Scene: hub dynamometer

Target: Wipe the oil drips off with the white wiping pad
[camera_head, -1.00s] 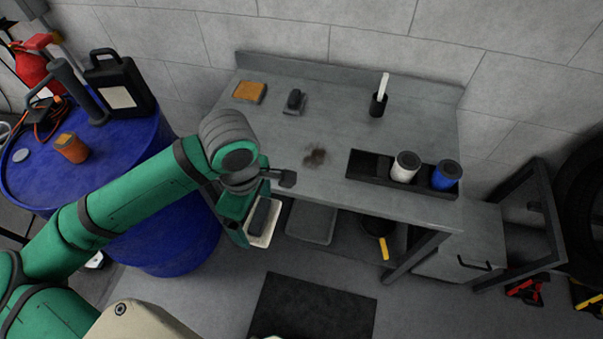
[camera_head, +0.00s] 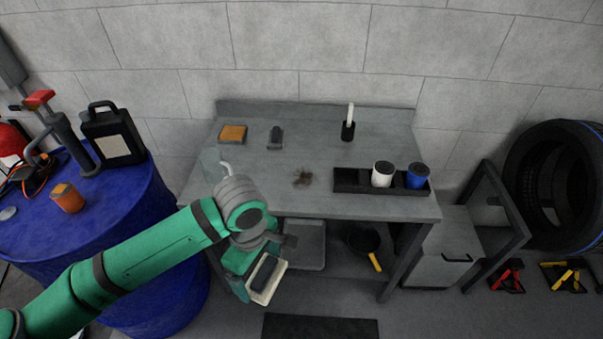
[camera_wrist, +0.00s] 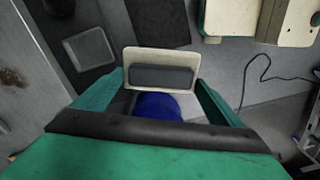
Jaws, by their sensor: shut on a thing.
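The white wiping pad (camera_head: 268,294) has a dark grip block on its back. My gripper (camera_head: 256,272) is shut on it and holds it in the air in front of the workbench, below the top's front edge. In the wrist view the pad (camera_wrist: 132,58) sits between the two green fingers of my gripper (camera_wrist: 160,82). The oil drips (camera_head: 302,178) are a small brown smear on the grey bench top, left of the black tray. Part of the smear (camera_wrist: 13,77) shows at the left edge of the wrist view. The pad and smear are well apart.
On the workbench (camera_head: 300,205) are an orange sponge (camera_head: 232,133), a dark brush-like block (camera_head: 275,138), a black holder (camera_head: 348,131) and a black tray (camera_head: 352,182) with white and blue cans. A pale hooked item is partly hidden behind my arm. A blue drum (camera_head: 150,270) stands left.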

